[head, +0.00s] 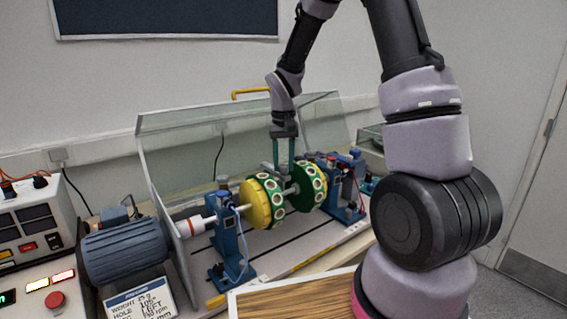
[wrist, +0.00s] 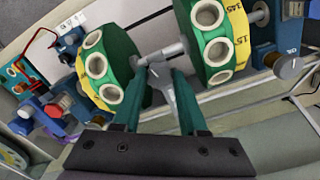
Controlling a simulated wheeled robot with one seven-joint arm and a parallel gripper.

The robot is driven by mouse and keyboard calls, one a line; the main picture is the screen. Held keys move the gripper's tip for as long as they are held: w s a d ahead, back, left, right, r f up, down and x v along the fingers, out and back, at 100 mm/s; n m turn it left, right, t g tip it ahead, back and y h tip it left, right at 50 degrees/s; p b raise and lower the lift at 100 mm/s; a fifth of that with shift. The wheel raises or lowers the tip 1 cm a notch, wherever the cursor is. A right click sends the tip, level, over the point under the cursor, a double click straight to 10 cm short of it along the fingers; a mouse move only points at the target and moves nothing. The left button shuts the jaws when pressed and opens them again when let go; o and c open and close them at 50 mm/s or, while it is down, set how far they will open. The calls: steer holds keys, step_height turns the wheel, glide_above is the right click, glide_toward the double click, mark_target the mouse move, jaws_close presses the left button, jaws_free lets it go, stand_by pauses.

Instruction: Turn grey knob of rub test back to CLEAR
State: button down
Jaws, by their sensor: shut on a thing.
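My gripper (head: 284,165) reaches down from above between the two rotor discs, just over the shaft. In the wrist view its two green fingers (wrist: 159,72) close on a grey knob (wrist: 160,76), a narrow bar-shaped piece between the fingertips beside the shaft. In the head view the knob is mostly hidden by the fingers. I cannot read a CLEAR mark or tell which way the knob points.
The yellow-faced green disc (head: 255,205) and the second green disc (head: 309,190) stand close on either side of my fingers. Blue bearing stands (head: 231,245) hold the shaft. A clear guard (head: 180,150) stands behind. A blue motor (head: 125,250) and control panel (head: 35,280) are left.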

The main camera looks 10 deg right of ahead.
steer(key=n, duration=2.3)
steer(key=shift+n, duration=0.3)
steer(key=n, duration=0.3)
steer(key=shift+n, duration=2.1)
